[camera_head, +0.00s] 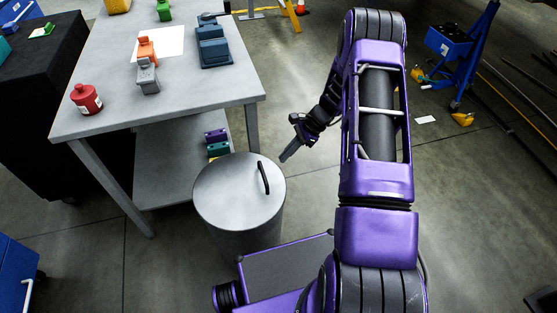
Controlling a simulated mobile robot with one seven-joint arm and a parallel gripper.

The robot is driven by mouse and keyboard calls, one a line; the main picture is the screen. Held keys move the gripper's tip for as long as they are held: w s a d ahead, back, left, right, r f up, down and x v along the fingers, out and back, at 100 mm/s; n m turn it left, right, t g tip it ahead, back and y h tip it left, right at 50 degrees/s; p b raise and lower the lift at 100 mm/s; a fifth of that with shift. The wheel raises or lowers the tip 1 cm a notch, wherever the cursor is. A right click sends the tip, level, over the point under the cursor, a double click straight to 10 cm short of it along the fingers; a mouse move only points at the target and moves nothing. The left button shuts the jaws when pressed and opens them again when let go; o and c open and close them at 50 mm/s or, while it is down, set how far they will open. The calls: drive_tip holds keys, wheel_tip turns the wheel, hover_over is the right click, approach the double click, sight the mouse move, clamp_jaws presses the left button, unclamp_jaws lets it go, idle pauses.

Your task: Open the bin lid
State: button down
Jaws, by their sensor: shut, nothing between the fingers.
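The bin (245,240) is a grey metal cylinder on the floor, just in front of the table's right corner. Its round lid (225,195) lies flat on top and is closed. A dark bar handle (263,178) stands on the right part of the lid. My gripper (285,158) is at the end of my purple arm, to the upper right of the bin in the picture. It is shut and empty, with its fingers pointing down and left towards the lid's side. It appears apart from the handle.
A grey table (175,85) behind the bin carries a red bottle (86,99), orange and grey blocks, and blue parts (213,50). Its lower shelf (170,165) holds small coloured blocks. A blue wheeled stand (468,50) is at the back right.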

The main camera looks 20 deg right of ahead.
sight(271, 179)
drive_tip(key=x, duration=0.8)
drive_tip(key=shift+a+f+b, duration=0.2)
drive_tip(key=shift+f+b, duration=0.1)
drive_tip(key=shift+b, duration=0.1)
drive_tip(key=shift+r, duration=0.1)
